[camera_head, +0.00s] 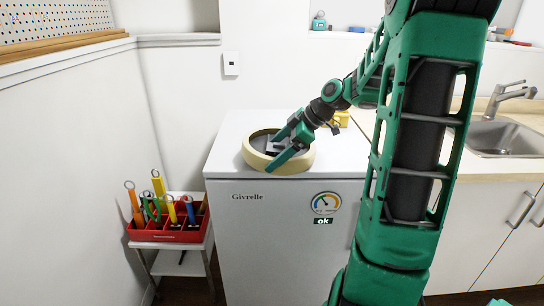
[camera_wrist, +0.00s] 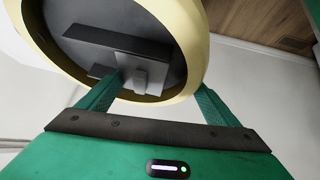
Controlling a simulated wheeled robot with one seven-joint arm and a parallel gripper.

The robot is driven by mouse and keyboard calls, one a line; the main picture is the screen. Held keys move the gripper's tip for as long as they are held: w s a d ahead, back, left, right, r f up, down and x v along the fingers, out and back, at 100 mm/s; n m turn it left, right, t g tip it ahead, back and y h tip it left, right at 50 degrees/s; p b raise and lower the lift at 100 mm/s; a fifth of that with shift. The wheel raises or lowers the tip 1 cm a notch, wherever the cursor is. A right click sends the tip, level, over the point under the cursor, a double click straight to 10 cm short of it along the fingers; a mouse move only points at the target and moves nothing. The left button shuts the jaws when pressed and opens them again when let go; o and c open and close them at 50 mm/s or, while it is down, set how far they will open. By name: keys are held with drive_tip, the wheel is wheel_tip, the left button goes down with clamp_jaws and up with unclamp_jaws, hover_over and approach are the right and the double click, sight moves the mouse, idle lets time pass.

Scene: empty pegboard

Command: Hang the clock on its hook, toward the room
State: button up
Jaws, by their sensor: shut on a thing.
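The clock (camera_head: 247,158) is a round, cream-rimmed disc with its dark, recessed back turned up, at the top of the white freezer. Whether it rests on the freezer or is slightly above it, I cannot tell. In the wrist view its cream rim (camera_wrist: 196,52) and a grey bracket on the dark back show; its dial face is hidden. My gripper (camera_head: 278,150) is shut on the clock's rim, one finger inside the recess and the other outside. The gripper's fingers also show in the wrist view (camera_wrist: 160,92). I cannot make out the hook.
An empty pegboard (camera_head: 55,20) is on the wall at upper left, above a wooden ledge (camera_head: 65,45). The freezer (camera_head: 265,235) stands below the clock. A red tool caddy (camera_head: 168,234) sits on a small cart at left. A yellow object (camera_head: 341,118) is behind my gripper. A sink is at right.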

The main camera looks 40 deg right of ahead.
drive_tip(key=shift+f, duration=0.35)
drive_tip(key=shift+c, duration=0.7)
drive_tip(key=c, duration=0.4)
drive_tip(key=o, duration=1.9)
drive_tip(key=shift+f, duration=0.1)
drive_tip(key=shift+o, duration=0.2)
drive_tip(key=shift+f, duration=0.1)
drive_tip(key=v, duration=1)
drive_tip(key=shift+d+r, duration=0.35)
drive_tip(key=shift+s+a, duration=0.1)
